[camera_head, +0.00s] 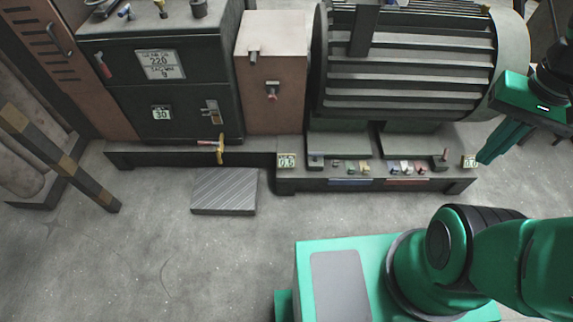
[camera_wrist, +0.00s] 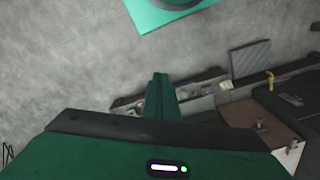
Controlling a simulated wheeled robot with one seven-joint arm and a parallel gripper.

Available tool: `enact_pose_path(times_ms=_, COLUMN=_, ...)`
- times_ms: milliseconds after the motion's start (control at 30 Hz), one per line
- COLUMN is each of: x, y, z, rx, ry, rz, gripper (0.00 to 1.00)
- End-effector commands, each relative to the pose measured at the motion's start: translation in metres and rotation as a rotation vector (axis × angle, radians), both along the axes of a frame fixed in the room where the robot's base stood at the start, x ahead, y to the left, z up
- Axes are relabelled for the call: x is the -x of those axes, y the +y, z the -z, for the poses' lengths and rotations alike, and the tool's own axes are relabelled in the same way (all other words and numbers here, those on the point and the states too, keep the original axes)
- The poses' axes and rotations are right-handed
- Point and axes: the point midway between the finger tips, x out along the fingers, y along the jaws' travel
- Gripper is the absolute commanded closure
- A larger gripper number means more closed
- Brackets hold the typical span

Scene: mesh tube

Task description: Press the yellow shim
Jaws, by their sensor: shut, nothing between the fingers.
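Several small coloured parts sit in a row on the machine's low front ledge (camera_head: 290,183) in the head view. A small yellowish piece (camera_head: 365,168) is among them; it is too small for me to tell whether it is the yellow shim. The fingers are together and empty. In the wrist view the shut fingers (camera_wrist: 159,76) cover part of the ledge.
A large ribbed motor (camera_head: 410,70) stands behind the ledge. A brown box (camera_head: 272,70) and a dark cabinet (camera_head: 170,100) stand to its left. A grey ridged plate (camera_head: 224,191) lies on the floor. A striped post (camera_head: 60,160) leans at far left.

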Motion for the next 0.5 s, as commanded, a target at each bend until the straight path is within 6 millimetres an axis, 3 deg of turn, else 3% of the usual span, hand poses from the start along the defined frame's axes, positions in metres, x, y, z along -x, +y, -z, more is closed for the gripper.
enact_pose_path(times_ms=300, x=0.000, y=0.000, z=0.000, rx=0.000, ry=0.000, rz=0.000, gripper=1.00)
enact_pose_path(times_ms=400, x=0.009, y=0.000, z=-0.004, rx=0.001, ry=-0.017, rz=-0.001, gripper=1.00)
enact_pose_path(times_ms=500, x=-0.001, y=-0.003, z=-0.002, rx=0.005, ry=-0.023, rz=-0.002, gripper=1.00)
